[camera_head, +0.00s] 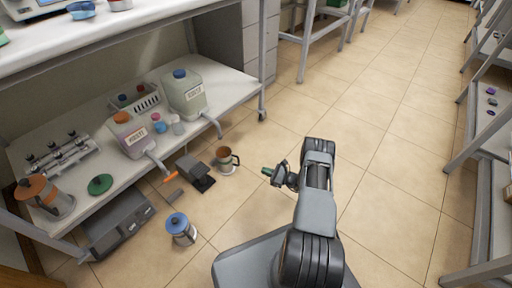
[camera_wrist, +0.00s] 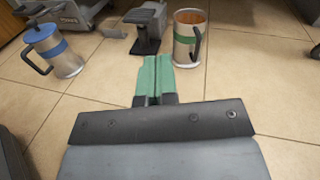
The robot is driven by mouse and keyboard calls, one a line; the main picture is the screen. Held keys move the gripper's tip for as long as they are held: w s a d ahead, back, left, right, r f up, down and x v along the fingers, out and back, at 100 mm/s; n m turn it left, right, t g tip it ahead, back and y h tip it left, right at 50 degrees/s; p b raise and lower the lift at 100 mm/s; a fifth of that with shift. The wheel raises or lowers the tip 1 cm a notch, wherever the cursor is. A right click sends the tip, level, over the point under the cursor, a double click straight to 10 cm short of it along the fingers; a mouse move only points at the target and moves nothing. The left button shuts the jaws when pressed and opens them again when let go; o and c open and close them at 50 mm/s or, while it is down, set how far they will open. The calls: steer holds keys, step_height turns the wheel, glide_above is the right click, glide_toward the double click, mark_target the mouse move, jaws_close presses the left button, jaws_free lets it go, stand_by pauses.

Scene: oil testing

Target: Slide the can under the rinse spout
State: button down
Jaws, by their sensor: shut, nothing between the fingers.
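An open metal can (camera_head: 227,163) with a dark handle stands upright on the tiled floor. In the wrist view this can (camera_wrist: 184,49) has a green band, its handle on the right and a brownish inside. My gripper (camera_head: 267,171) is to the right of the can, apart from it. Its green fingers (camera_wrist: 158,75) are shut together and empty, with the can just beyond them. Two jugs with spouts stand on the low shelf: a blue-capped one (camera_head: 186,95) and an orange-capped one (camera_head: 128,138). Their labels are too small to read surely.
A blue-lidded can (camera_head: 181,230) stands on the floor at left, also in the wrist view (camera_wrist: 53,50). A dark pedal-like stand (camera_head: 196,174) is left of the open can. A grey box (camera_head: 118,222) sits under the shelf. Floor to the right is clear.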

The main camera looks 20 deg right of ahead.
steer(key=a+r+n+g+y+p, duration=0.1)
steer(key=a+r+n+g+p, duration=0.1)
steer(key=r, duration=0.6)
steer(key=w+a+r+n+g+y+p, duration=0.1)
steer(key=a+r+n+g+p, duration=0.1)
steer(key=r, duration=0.6)
steer(key=shift+w+a+n+g+p, duration=0.3)
steer(key=shift+n+g+p, duration=0.45)
steer(key=shift+n, duration=0.15)
steer(key=shift+r, duration=0.15)
